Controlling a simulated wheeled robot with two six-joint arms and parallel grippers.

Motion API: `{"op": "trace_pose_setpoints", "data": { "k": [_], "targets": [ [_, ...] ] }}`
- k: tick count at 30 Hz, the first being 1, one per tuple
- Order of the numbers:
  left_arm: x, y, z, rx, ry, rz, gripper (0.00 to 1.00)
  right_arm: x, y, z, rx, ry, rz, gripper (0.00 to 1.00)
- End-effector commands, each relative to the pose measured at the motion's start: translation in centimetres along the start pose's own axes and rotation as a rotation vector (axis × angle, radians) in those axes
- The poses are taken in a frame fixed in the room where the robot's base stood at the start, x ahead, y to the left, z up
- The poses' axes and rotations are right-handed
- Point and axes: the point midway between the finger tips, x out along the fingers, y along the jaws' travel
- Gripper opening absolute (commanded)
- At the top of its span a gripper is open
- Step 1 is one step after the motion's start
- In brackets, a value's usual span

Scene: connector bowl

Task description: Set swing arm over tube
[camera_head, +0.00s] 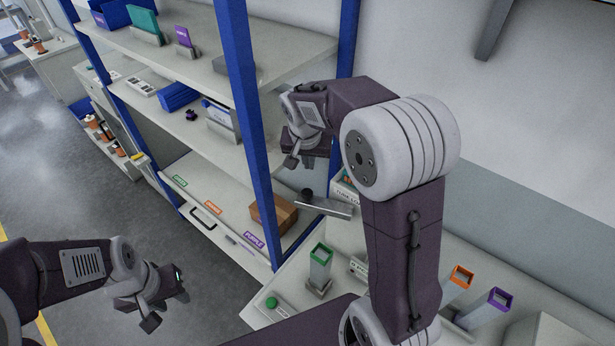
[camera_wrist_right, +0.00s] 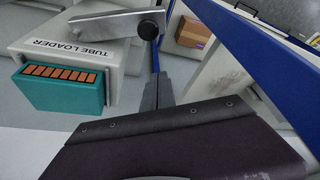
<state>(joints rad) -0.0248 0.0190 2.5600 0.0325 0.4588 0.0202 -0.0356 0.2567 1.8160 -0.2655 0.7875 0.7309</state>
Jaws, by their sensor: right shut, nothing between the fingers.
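The swing arm (camera_head: 330,208) is a flat grey metal bar with a dark round knob at one end. In the wrist view, the bar (camera_wrist_right: 105,24) crosses the top of the white tube loader (camera_wrist_right: 75,48), behind its label. A teal tube (camera_wrist_right: 60,98) with several orange connectors sticks out of the loader's front, clear of the bar. My right gripper (camera_wrist_right: 152,88) is shut and empty, its tip close below the knob; I cannot tell if they touch. My left gripper (camera_head: 165,305) hangs at lower left, away from the loader; its finger opening is unclear.
A blue-posted shelf (camera_head: 240,90) stands left of the loader, with a cardboard box (camera_head: 272,213) on its lower level. Green (camera_head: 320,262), orange (camera_head: 461,277) and purple (camera_head: 499,300) topped holders stand on the bench, partly behind my right arm.

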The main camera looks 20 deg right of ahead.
Motion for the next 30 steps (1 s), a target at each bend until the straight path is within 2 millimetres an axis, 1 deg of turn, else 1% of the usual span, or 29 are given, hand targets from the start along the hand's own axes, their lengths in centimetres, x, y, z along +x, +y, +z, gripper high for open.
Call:
{"op": "trace_pose_setpoints", "data": {
  "k": [1,5,9,14,30],
  "targets": [
    [-0.5,0.0,-0.1,0.0,0.0,0.0,0.36,0.9,0.1,0.0,0.0,-0.006,0.004,0.0],
    [-1.1,0.0,-0.1,0.0,0.0,0.0,0.36,3.6,0.1,0.1,0.0,-0.005,0.002,0.0],
    [-1.9,0.0,-0.2,0.0,0.0,0.0,0.36,3.0,0.0,2.3,-0.005,-0.001,-0.001,0.0],
    [-2.2,0.0,-0.2,0.0,0.0,0.0,0.36,2.9,0.0,3.7,-0.002,0.0,-0.001,0.0],
    [-2.1,0.0,-0.2,0.0,0.0,0.0,0.36,2.9,-0.1,4.2,-0.019,0.0,-0.008,0.0]
  ]
}}
